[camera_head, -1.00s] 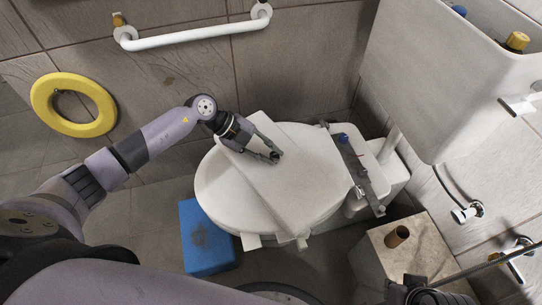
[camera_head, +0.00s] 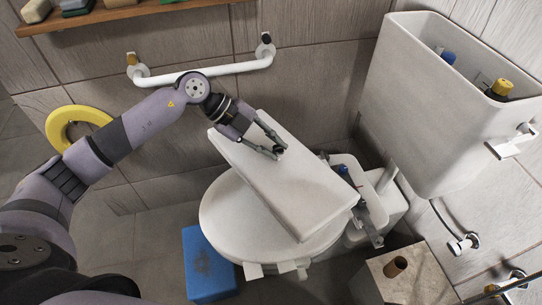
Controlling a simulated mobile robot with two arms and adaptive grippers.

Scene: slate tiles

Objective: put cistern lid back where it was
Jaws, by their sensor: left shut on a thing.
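The cistern lid is a long white slab (camera_head: 290,180). The cistern (camera_head: 425,115) on the wall at the upper right has an open top, with a blue part (camera_head: 448,57) and a yellow-capped part (camera_head: 500,88) showing inside. My right gripper is not in view.
A white grab rail (camera_head: 205,73) and a wooden shelf (camera_head: 110,15) are on the back wall. A yellow ring (camera_head: 62,125) hangs at left. A blue box (camera_head: 207,265) stands beside the toilet. A stone-like box with a cardboard roll (camera_head: 396,267) stands at lower right.

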